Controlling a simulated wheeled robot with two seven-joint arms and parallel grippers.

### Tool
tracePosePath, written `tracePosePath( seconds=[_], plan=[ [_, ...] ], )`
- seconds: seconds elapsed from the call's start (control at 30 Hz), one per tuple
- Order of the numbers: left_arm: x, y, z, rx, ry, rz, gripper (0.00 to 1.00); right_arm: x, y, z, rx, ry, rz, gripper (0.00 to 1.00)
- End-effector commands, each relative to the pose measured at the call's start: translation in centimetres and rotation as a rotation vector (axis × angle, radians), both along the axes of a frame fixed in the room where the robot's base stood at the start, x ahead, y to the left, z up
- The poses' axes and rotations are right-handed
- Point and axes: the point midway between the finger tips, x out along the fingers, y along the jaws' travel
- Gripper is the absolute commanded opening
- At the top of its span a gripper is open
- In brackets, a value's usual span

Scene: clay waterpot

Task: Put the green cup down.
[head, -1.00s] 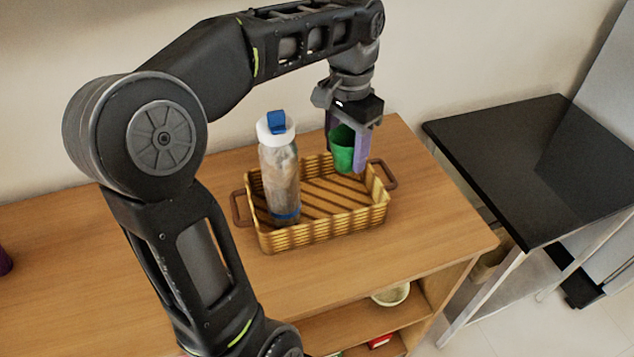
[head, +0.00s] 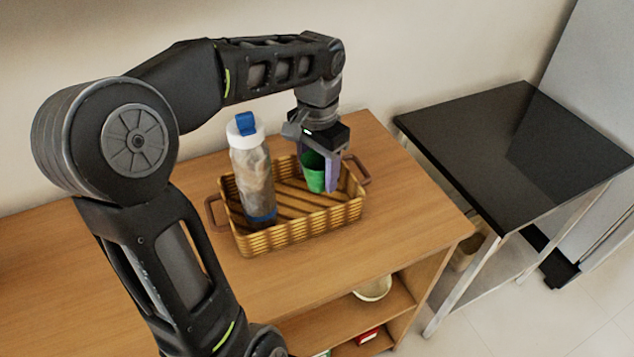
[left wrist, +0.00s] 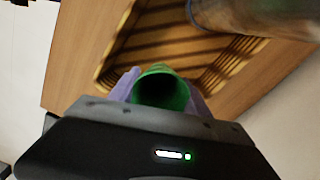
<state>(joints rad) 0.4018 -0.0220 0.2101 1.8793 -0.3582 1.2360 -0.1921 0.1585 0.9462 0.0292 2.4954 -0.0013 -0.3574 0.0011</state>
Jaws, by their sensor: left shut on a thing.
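The green cup (head: 313,170) is upright between the purple fingers of my left gripper (head: 320,178), which is shut on it. The cup is at the right end of the wicker basket (head: 300,230), low within the outline of its rim. I cannot tell whether its base touches the basket floor. In the left wrist view the cup's dark open mouth (left wrist: 160,92) shows between the fingers, with the basket (left wrist: 160,15) beyond it. My right gripper does not show.
A clear bottle with a blue and white cap (head: 252,175) stands in the left part of the basket. The basket sits on a wooden shelf unit (head: 400,235). A black-topped table (head: 510,150) stands to the right. A bowl (head: 374,288) is on the shelf below.

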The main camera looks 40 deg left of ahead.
Motion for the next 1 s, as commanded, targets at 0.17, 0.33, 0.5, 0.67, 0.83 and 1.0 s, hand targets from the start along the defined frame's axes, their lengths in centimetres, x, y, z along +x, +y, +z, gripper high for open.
tracePosePath(
  seconds=[0.17,0.33,0.5,0.67,0.83,1.0],
  plan=[
    [0.0,0.0,-0.4,0.000,0.000,0.000,0.16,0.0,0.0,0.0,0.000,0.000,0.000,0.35],
    [-0.1,0.0,-2.7,0.000,0.003,0.001,0.16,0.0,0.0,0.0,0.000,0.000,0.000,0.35],
    [0.0,0.0,-3.7,0.000,-0.001,0.000,0.16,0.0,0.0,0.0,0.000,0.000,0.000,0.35],
    [0.0,0.0,-3.7,0.000,-0.001,0.000,0.16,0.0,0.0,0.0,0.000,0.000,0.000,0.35],
    [0.0,0.0,-4.2,0.000,-0.001,0.000,0.16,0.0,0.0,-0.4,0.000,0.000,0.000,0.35],
    [0.0,0.0,-4.0,0.000,-0.001,0.000,0.69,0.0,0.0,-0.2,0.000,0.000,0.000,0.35]
  ],
)
